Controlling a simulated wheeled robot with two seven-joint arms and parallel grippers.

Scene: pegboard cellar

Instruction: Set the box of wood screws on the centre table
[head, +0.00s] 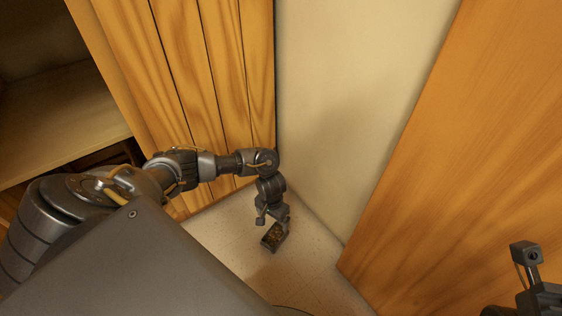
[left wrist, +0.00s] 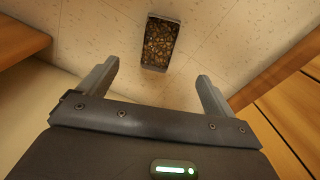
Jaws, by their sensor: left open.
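The box of wood screws (head: 274,237) is a small dark open-topped box filled with brown screws. It appears to lie on the pale speckled floor, and in the left wrist view (left wrist: 160,43) it sits just beyond the fingertips. My left gripper (head: 272,218) points down over it, open and empty, and its two fingers (left wrist: 157,70) are apart on either side of the box's line, not around it. My right gripper (head: 525,254) shows only partly at the lower right edge, far from the box. I cannot identify the centre table in these views.
A planked wooden panel (head: 205,70) stands close behind my left arm, with a shelf (head: 60,115) at the left. A plain wall (head: 345,90) is behind the box. A large wooden panel (head: 470,130) takes up the right. Bare floor (head: 225,235) surrounds the box.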

